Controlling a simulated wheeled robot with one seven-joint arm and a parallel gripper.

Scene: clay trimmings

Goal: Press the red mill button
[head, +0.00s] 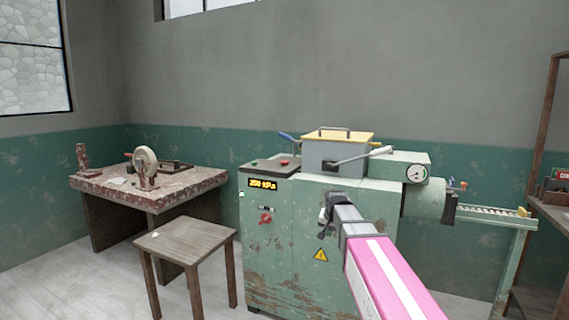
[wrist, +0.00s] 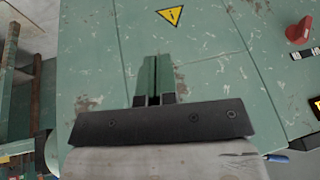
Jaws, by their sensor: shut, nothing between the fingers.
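The mill is a worn green cabinet (head: 285,270) in the middle of the head view. A small red button (head: 284,162) sits on the dark sloped panel at its top left, with a green button (head: 254,163) to its left. The red button cannot be made out in the wrist view. My gripper (head: 324,228) is shut and empty, in front of the cabinet's front face, lower and to the right of the button panel. In the wrist view its closed fingers (wrist: 153,78) are over the green front. Contact cannot be told.
A red rotary knob (head: 265,218) is on the cabinet front; it shows in the wrist view (wrist: 299,31). A yellow warning triangle (head: 320,255) is below my gripper. A lever (head: 362,155) juts from the hopper. A wooden stool (head: 185,240) stands left.

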